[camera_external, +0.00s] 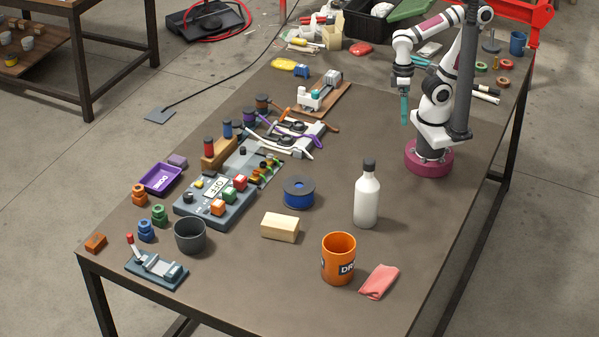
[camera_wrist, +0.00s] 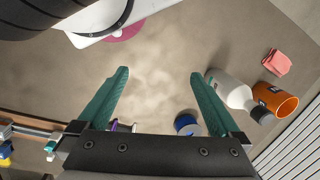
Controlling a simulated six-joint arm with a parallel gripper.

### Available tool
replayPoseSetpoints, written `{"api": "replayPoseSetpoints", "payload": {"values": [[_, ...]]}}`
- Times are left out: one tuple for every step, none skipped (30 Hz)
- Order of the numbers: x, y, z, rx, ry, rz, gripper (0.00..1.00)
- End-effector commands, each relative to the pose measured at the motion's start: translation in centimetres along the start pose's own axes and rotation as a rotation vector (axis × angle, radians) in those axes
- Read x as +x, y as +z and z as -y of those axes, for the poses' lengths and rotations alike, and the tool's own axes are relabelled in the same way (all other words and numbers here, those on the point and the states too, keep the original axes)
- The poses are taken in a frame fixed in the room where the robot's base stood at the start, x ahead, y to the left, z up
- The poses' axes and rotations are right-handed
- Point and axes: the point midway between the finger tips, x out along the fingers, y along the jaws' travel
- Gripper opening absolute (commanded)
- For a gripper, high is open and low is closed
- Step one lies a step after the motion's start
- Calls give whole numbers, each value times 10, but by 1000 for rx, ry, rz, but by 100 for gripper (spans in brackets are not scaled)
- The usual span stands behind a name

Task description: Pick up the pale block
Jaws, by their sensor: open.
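The pale block (camera_external: 280,227) is a light wooden rectangular block. It lies on the brown table, left of the orange cup and in front of the blue spool in the external view. I cannot make it out in the wrist view. My gripper (camera_external: 404,112) has teal fingers and hangs pointing down above the far part of the table, well away from the block. In the wrist view my gripper (camera_wrist: 160,80) has its two fingers wide apart with only bare table between them.
A white bottle (camera_external: 367,196), an orange cup (camera_external: 338,260), a blue spool (camera_external: 299,193) and a dark grey cup (camera_external: 190,236) stand around the block. A pink cloth (camera_external: 379,282) lies at the right. A grey fixture board (camera_external: 185,208) fills the left. Table between bottle and spool is clear.

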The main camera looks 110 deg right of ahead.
Motion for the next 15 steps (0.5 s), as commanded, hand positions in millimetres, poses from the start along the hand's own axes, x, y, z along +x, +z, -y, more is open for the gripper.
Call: {"api": "replayPoseSetpoints", "payload": {"values": [[-12,0,2,-2,-3,-7,100],[-22,1,4,-1,-5,-9,100],[-36,2,6,-1,-4,-8,100],[-47,3,7,-7,-1,-9,100],[-46,-7,5,-109,59,-5,100],[-48,-20,5,-229,125,-7,100],[-50,-30,5,-320,175,-9,100],[-52,-40,7,-411,224,-10,100],[-55,-55,11,-539,292,-11,100],[-57,-66,15,-637,346,-12,100],[-58,-78,21,-740,402,-9,100],[-60,-95,31,-881,480,-5,100],[-62,-108,41,-991,541,-1,100],[-62,-120,52,-1104,606,5,100],[-62,-136,70,-1259,698,15,100]]}}
